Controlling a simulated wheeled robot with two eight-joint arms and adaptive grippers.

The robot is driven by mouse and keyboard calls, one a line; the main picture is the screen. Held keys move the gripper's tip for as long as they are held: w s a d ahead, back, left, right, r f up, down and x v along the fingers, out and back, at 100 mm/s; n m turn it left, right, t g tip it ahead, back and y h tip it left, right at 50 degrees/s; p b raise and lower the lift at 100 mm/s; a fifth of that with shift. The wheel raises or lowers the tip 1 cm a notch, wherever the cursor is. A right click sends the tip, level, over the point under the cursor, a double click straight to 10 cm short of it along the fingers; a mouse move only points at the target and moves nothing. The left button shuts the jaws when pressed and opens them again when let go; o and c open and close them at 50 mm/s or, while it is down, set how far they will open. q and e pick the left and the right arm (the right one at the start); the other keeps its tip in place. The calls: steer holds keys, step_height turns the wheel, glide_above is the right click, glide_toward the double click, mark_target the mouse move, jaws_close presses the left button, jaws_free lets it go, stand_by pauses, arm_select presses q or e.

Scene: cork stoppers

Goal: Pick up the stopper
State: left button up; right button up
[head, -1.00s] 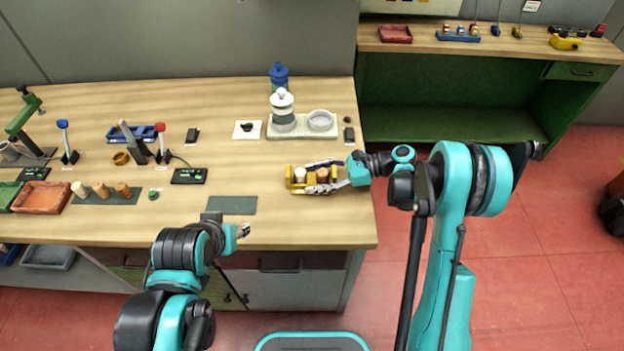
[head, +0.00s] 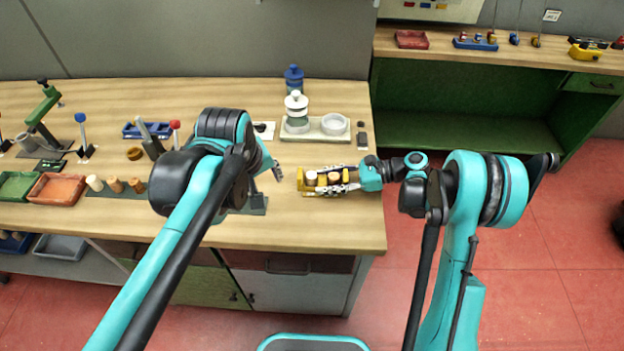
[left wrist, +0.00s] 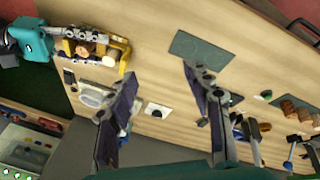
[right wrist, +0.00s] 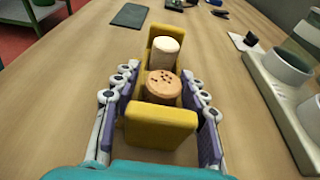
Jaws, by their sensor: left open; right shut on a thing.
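My right gripper (head: 338,180) is shut on a yellow holder (head: 303,185) at the right end of the bench. In the right wrist view its fingers lie along both sides of the holder (right wrist: 160,125). The holder contains a pale stopper (right wrist: 165,50) and a brown cork stopper with dark dots on top (right wrist: 163,86). Both also show in the left wrist view, the brown one (left wrist: 86,49) and the pale one (left wrist: 110,56). My left gripper (head: 279,173) is open and empty, above the bench left of the holder. Three more stoppers (head: 115,184) stand on a dark mat at the left.
A white and green bottle (head: 296,108) and a white dish (head: 334,124) stand on a pale tray behind the holder. A blue bottle (head: 294,77) is at the back. Red (head: 57,187) and green trays lie far left. Bench is clear between my left gripper and the holder.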

arm_select(q)
steer(key=w+d+r+n+g, duration=0.2)
steer(key=w+d+n, duration=0.3)
steer(key=w, duration=0.1)
steer(key=n+g, duration=0.2)
steer(key=n, duration=0.3)
glide_above(311, 174)
steer(key=shift+y, duration=0.3)
steer(key=f, duration=0.5)
steer(key=s+f, duration=0.1)
steer(key=f, duration=0.1)
steer(key=shift+f, duration=0.35)
steer(key=f, duration=0.5)
steer(key=shift+w+f, duration=0.3)
steer(key=shift+w, duration=0.1)
steer(key=c, duration=0.8)
